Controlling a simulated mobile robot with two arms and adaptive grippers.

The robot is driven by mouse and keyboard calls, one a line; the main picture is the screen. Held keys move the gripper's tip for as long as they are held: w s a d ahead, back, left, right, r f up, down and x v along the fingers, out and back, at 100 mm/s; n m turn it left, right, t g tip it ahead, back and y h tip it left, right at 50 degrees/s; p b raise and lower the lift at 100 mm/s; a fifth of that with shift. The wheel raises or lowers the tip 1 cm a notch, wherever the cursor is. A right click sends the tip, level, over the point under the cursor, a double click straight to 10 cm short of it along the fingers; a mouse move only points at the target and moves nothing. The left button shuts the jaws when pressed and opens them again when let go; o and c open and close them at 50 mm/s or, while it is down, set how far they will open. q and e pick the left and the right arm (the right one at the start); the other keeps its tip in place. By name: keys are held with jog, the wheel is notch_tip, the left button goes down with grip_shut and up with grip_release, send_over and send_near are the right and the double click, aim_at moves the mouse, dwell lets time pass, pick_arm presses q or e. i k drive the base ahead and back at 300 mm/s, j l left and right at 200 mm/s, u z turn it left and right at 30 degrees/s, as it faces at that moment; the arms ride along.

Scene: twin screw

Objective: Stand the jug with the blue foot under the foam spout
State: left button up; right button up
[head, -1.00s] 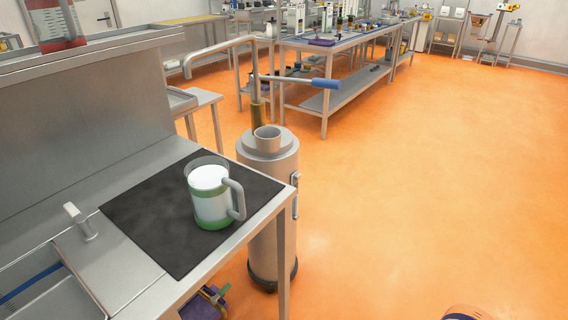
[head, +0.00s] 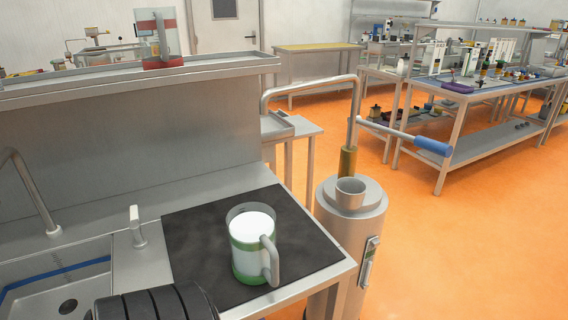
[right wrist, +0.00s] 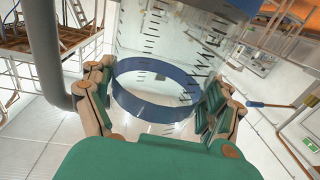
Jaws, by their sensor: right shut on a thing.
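My right gripper (right wrist: 155,100) shows only in the right wrist view. Its fingers are shut on both sides of a clear jug (right wrist: 150,45) with dark scale marks and a blue foot band (right wrist: 128,101). A thick grey tube, apparently its handle, runs down at the left. The jug with the blue foot is not in the head view. A bent metal pipe (head: 310,84), apparently the foam spout, rises from a steel cylinder (head: 350,225), with a blue-gripped lever (head: 432,146). Its open end hangs at the left of the cylinder. My left gripper is out of view.
A green-footed jug (head: 252,262) with white content stands on a black mat (head: 192,235) at the counter's right end. A red-banded jug (head: 158,40) stands on the upper shelf. A sink (head: 62,285) with a tap lies left. Orange floor is free to the right.

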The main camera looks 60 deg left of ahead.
aim_at(276, 213)
jog(key=i+u, duration=0.2)
jog(key=u, duration=0.2)
jog(key=i+l+u, duration=0.15)
jog(key=u, duration=0.2)
jog(key=i+l+u, duration=0.2)
jog(key=u, duration=0.2)
jog(key=i+l+u, duration=0.15)
jog(key=u, duration=0.35)
jog(key=i+l+u, duration=0.1)
jog(key=l+u, duration=0.15)
jog(key=u, duration=0.25)
jog(key=l+u, duration=0.25)
jog(key=u, duration=0.25)
jog(key=l+u, duration=0.3)
jog(key=u, duration=0.15)
